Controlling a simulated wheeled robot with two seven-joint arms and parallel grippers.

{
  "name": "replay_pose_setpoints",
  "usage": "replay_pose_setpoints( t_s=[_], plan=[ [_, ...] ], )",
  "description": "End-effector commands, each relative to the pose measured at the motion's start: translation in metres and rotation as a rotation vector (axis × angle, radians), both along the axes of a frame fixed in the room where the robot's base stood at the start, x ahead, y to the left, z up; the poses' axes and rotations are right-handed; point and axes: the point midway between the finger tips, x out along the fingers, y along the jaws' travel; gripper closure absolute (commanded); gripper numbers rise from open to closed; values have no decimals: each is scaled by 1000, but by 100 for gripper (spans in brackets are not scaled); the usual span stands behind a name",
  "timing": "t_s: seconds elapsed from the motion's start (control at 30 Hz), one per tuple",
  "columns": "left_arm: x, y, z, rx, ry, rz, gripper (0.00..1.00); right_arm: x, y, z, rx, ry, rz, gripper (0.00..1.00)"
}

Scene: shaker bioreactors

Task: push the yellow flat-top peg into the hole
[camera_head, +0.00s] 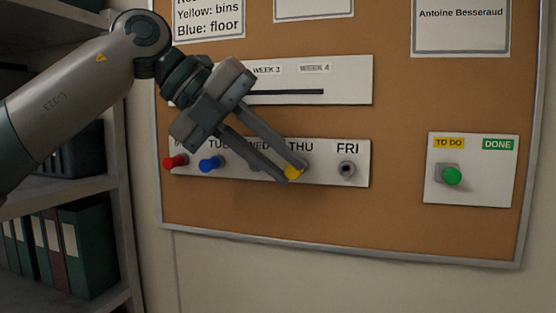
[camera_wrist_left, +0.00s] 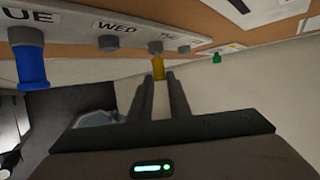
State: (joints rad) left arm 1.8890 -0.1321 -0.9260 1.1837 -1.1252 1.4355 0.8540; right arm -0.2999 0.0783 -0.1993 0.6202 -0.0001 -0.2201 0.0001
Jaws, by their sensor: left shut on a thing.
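The yellow peg (camera_head: 293,173) is at the THU place on the white weekday strip (camera_head: 325,176). In the left wrist view the yellow peg (camera_wrist_left: 158,69) lines up with the grey THU socket (camera_wrist_left: 155,47), its far end at the socket; how deep it sits is not clear. My left gripper (camera_head: 292,172) reaches in from the upper left, its long fingers shut on the yellow peg. In the left wrist view the fingertips (camera_wrist_left: 158,77) flank the near end of the peg. My right gripper is not in view.
A red peg (camera_head: 175,162) and a blue peg (camera_head: 211,163) stick out left of my fingers. The FRI socket (camera_head: 347,169) is empty. A green peg (camera_head: 452,176) sits on the TO DO/DONE card (camera_head: 485,187). A shelf with binders (camera_head: 85,247) stands left.

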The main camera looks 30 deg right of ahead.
Motion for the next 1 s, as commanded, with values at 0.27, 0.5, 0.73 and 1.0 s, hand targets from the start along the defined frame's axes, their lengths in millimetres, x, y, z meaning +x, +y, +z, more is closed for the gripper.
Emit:
replay_pose_setpoints(
  t_s=[0.27,0.5,0.73,1.0],
  plan=[
    [2,-3,0,0,0,0,100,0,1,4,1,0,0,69],
    [4,-5,0,0,0,0,100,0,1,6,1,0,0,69],
    [6,-7,1,0,1,1,100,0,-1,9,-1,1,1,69],
    [6,-7,0,0,0,0,62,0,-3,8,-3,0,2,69]
  ],
)
